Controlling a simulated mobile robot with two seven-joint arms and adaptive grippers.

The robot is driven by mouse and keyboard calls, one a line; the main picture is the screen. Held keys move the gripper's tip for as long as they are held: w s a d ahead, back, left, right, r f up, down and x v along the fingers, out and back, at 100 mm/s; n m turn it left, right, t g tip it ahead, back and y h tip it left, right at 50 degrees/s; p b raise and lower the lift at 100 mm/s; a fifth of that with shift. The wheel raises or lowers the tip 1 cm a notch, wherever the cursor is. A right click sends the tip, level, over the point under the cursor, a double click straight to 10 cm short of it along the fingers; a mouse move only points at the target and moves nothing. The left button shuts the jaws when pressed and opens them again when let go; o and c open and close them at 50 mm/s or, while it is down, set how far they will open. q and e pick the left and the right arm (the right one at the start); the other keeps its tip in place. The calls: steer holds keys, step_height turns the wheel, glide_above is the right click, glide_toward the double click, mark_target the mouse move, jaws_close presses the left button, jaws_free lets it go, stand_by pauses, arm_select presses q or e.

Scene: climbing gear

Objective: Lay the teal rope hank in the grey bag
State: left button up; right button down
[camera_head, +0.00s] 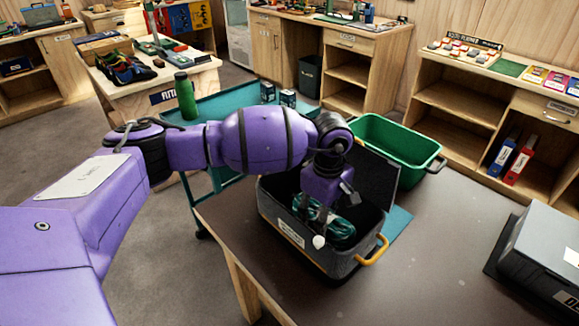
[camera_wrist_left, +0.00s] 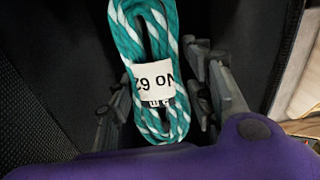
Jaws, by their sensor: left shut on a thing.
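The teal rope hank (camera_head: 342,232) with white flecks is down inside the open grey bag (camera_head: 342,264), below the rim. The bag is dark, with a white label, a yellow handle and its lid raised at the back. My left gripper (camera_head: 325,214) reaches down into the bag from above and is shut on the hank. In the left wrist view, the hank (camera_wrist_left: 145,38) lies between the two fingers, with a white paper band reading "No 62" around it. Whether the hank touches the bag's floor is unclear. My right gripper is out of view.
A green crate (camera_head: 392,138) stands behind the bag on the dark table (camera_head: 440,240). A grey box (camera_head: 545,262) sits at the right edge. A teal cart with a green bottle (camera_head: 186,96) stands behind my left arm. The table between bag and grey box is clear.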

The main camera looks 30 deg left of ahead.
arm_select(q)
steer(key=shift+f, duration=1.85)
steer(key=o, duration=1.5)
step_height(320, 180, up, 12)
steer(key=shift+r+b, duration=0.1)
steer(key=shift+b, duration=0.25)
